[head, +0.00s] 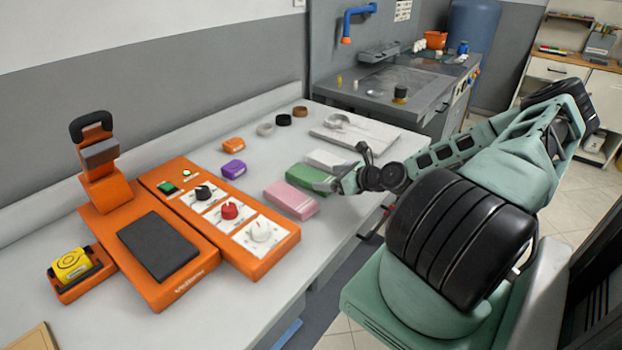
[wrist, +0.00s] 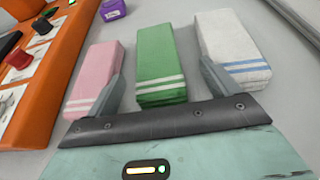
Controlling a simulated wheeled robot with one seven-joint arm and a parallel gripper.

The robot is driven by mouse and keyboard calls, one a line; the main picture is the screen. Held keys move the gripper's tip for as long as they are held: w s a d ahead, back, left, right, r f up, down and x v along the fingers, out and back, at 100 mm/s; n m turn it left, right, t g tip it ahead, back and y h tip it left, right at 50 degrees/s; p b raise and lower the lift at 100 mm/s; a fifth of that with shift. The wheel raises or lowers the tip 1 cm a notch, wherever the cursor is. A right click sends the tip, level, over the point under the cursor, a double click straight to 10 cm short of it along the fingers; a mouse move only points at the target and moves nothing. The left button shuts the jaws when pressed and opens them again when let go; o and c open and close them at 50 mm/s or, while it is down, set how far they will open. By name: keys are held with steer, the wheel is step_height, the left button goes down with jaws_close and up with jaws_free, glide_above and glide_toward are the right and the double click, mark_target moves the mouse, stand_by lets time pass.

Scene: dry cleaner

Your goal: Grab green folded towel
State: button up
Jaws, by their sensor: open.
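The green folded towel (wrist: 158,62) lies on the white counter in the wrist view, with two white stripes at its near end. In the head view the green towel (head: 308,176) is partly hidden by my gripper. My gripper (wrist: 160,76) is open and empty. Its two fingers point along the towel, one toward each side of its near end. The left finger overlaps the pink folded towel (wrist: 97,75) in the picture, and the right finger overlaps the white folded towel (wrist: 232,50) with blue stripes. I cannot tell whether the fingers touch any towel.
An orange control panel (head: 262,262) with knobs and an orange press (head: 190,281) stand left of the towels. A white board (head: 382,133) lies farther right. The counter's near edge is clear.

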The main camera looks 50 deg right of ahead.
mark_target(319, 179)
steer(key=x, duration=0.1)
steer(key=p+x, duration=0.1)
steer(key=x, duration=0.1)
steer(key=p+x, duration=0.1)
steer(key=shift+w+a+f, duration=0.15)
steer(key=shift+a+f, duration=0.15)
steer(key=shift+a, duration=0.05)
steer(key=shift+w+f, duration=0.25)
steer(key=shift+w, duration=0.1)
steer(key=c, duration=1.1)
